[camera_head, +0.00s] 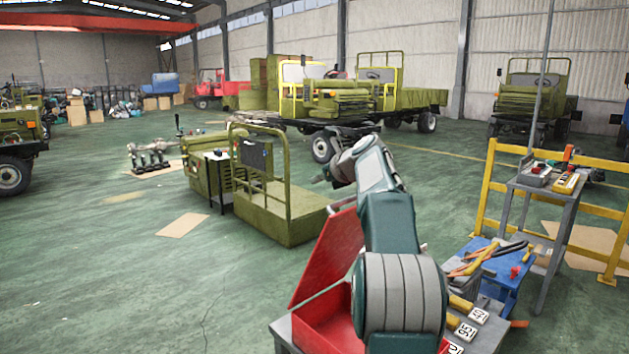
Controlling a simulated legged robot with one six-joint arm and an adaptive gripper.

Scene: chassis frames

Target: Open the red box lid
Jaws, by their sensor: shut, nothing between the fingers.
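The red box (328,318) sits on a grey table at the bottom centre. Its red lid (322,262) stands raised and tilted up along the far left side of the box, so part of the inside shows. My arm passes over the box and hides its right part and part of the lid. My gripper (320,178) is beyond and above the lid, small and dark in the picture. It is shut and empty, and appears apart from the lid.
Yellow-handled tools (461,303) and number cards lie right of the box. A blue stand (510,277) and a grey tool table (560,187) stand further right, by a yellow railing (483,197). A green metal cart (283,215) stands behind the box.

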